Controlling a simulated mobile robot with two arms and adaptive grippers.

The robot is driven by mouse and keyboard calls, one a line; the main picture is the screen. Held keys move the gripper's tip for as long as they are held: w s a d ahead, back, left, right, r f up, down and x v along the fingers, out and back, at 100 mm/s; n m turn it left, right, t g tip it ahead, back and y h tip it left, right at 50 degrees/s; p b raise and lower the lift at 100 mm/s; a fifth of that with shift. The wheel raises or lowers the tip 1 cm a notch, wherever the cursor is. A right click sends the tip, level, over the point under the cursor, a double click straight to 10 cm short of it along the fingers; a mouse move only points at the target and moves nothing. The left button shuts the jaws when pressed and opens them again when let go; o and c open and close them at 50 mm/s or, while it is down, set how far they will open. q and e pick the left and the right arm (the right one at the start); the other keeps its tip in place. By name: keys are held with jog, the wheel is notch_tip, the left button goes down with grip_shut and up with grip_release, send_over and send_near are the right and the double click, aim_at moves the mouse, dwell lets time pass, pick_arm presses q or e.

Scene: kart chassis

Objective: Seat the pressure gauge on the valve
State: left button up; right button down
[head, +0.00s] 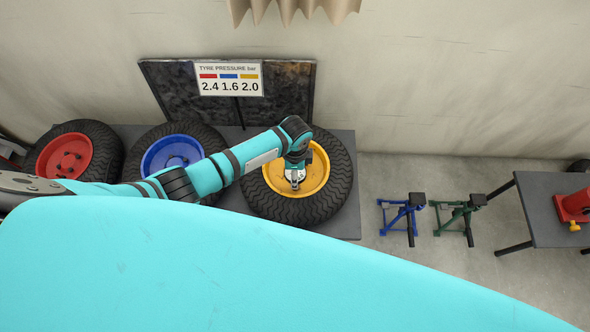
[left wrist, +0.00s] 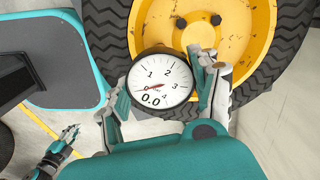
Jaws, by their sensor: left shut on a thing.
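The pressure gauge (left wrist: 162,80) has a round white dial, a dark rim and a red needle, and reads 0.0. My left gripper (left wrist: 160,92) is shut on it, one finger at each side. In the head view my left gripper (head: 295,180) is over the yellow rim of the right-hand wheel (head: 317,172). That wheel also shows behind the gauge in the left wrist view (left wrist: 240,45). I cannot pick out the valve for certain among the small dark parts on the rim. My right gripper (left wrist: 66,143) appears small at lower left, its opening unclear.
A red wheel (head: 62,157) and a blue wheel (head: 172,155) lie left of the yellow one on a dark bench (head: 345,215). A pressure sign (head: 230,79) reads red 2.4, blue 1.6, yellow 2.0. Blue (head: 402,215) and green stands (head: 460,215) are on the floor, right.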

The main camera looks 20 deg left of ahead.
pick_arm(q)
jog(key=shift+f, duration=0.15)
jog(key=o, duration=1.3)
jog(key=shift+o, duration=0.2)
notch_tip(320, 180, up, 12)
